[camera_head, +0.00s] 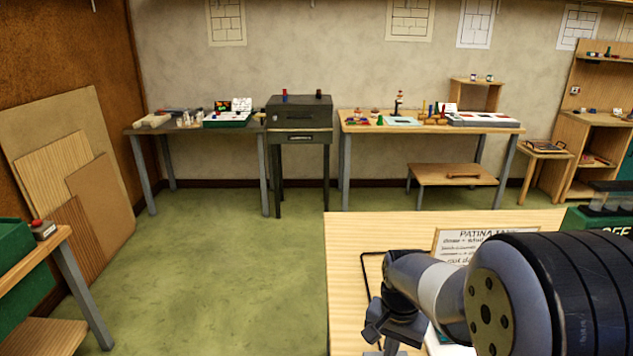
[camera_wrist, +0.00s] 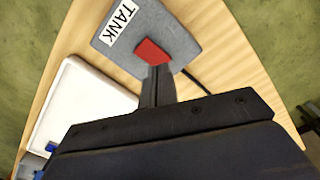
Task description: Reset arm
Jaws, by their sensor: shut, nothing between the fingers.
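My arm reaches in from the lower right of the head view, over a light wooden table (camera_head: 350,235). My gripper (camera_wrist: 158,75) is shut and empty in the wrist view, its fingers pointing down at the table. Just beyond the fingertips is a small red piece (camera_wrist: 151,51) on a grey plate labelled TANK (camera_wrist: 178,40); I cannot tell whether the fingers touch it. In the head view my arm hides much of the near table.
A white tray (camera_wrist: 85,105) lies left of my gripper in the wrist view. A patina sign (camera_head: 470,238) stands on the table behind my arm. A dark cabinet (camera_head: 300,118) and benches line the back wall. The green floor (camera_head: 230,250) to the left is clear.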

